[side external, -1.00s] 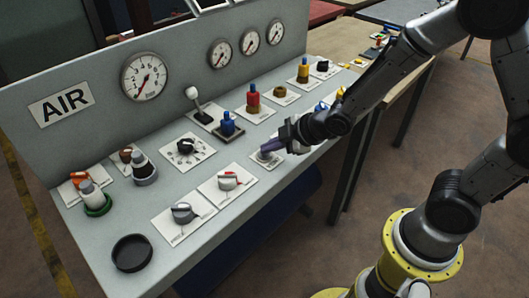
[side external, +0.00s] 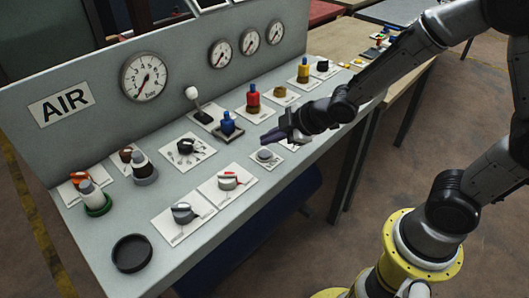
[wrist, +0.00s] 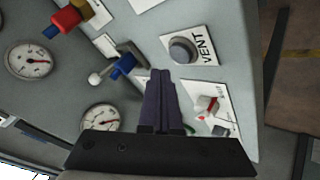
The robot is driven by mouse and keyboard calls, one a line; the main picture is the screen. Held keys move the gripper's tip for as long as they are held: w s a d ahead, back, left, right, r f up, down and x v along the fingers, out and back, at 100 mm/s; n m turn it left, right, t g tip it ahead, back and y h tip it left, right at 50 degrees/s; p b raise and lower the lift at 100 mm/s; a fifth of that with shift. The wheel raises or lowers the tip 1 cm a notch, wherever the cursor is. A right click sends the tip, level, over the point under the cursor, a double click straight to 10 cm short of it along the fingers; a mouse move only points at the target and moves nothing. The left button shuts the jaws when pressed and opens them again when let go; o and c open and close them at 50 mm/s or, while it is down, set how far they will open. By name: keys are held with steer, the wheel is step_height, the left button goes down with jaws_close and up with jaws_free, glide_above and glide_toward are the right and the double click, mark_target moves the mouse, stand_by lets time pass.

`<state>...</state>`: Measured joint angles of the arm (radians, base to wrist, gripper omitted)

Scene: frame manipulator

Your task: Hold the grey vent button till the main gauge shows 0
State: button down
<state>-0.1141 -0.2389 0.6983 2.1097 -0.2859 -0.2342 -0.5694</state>
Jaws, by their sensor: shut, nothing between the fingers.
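The grey vent button (side external: 264,155) sits on a white plate on the sloped panel in the side view. It also shows in the wrist view (wrist: 182,50), beside the word VENT, with nothing on it. My gripper (side external: 265,138) is shut and empty, with its dark fingertips above the button and apart from it. In the wrist view the closed fingers (wrist: 160,78) end beside the vent plate. The main gauge (side external: 144,77) is the large dial right of the AIR sign. Its needle points to the lower left, near the low end; the exact reading is too small to tell.
A red-marked switch (side external: 228,181) lies in front and left. Red (side external: 253,97) and yellow (side external: 303,70) knobs stand farther right.

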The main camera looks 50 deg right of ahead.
steer(key=shift+r, duration=1.9)
steer(key=shift+d+r, duration=0.1)
steer(key=shift+r, duration=0.05)
step_height(320, 180, up, 6)
steer(key=t, duration=0.2)
glide_above(270, 154)
steer(key=d, duration=0.1)
steer(key=s+d+r+m+h, duration=0.2)
steer(key=s+d+r+m, duration=0.2)
steer(key=s+r, duration=0.25)
steer(key=s+f+m+g, duration=0.2)
steer(key=s+m, duration=0.1)
steer(key=s, duration=0.5)
steer(key=s+f+m+g, duration=0.2)
steer(key=s+m+g, duration=0.1)
steer(key=s, duration=0.5)
steer(key=shift+s+d+f+m, duration=0.25)
steer(key=shift+s+d+m, duration=0.2)
steer(key=shift+m, duration=0.25)
